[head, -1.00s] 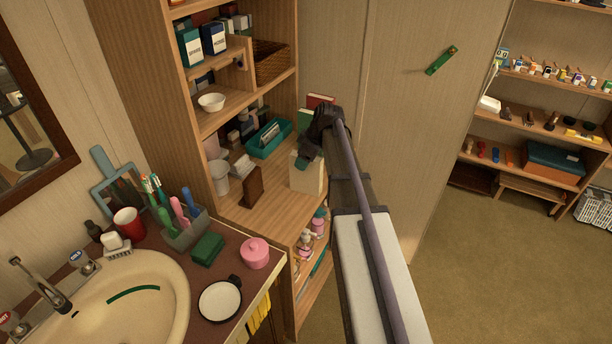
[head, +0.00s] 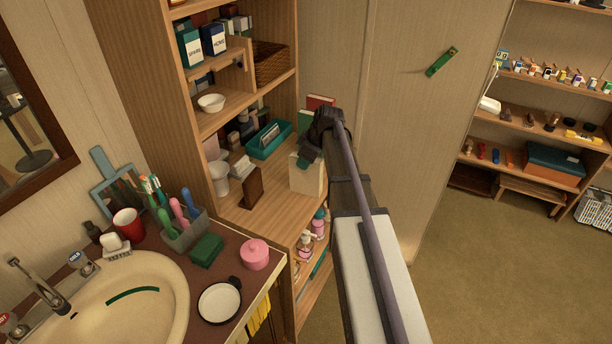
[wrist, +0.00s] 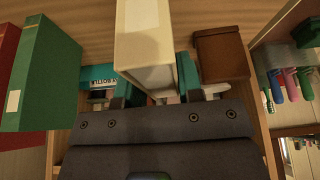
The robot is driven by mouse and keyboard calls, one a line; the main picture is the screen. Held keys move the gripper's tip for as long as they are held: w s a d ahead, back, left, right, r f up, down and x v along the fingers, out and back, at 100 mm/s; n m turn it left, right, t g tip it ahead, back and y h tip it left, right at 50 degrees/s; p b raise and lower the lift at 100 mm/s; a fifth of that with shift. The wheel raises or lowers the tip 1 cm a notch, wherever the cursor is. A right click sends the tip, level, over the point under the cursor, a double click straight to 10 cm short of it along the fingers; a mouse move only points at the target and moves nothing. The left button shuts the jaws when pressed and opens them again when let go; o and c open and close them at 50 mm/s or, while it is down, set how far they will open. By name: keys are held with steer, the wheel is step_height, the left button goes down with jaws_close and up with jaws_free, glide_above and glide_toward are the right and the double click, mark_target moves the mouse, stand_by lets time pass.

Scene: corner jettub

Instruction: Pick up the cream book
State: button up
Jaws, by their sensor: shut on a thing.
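The cream book (head: 306,182) stands upright near the front of the wooden shelf, and its lower part shows below my gripper in the head view. My gripper (head: 307,160) is shut on the top part of the book. In the wrist view the cream book (wrist: 145,45) lies between the two teal fingers of my gripper (wrist: 157,84). In the head view my arm hides part of the book's right side. I cannot tell whether its bottom edge touches the shelf.
A green book (wrist: 40,75) and a red book (wrist: 8,60) stand to one side. A brown block (head: 252,187) stands left of the cream book, with a white cup (head: 220,180) beyond it. A teal tray (head: 268,142) sits behind. The shelf front is bare.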

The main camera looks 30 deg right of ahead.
jaws_close()
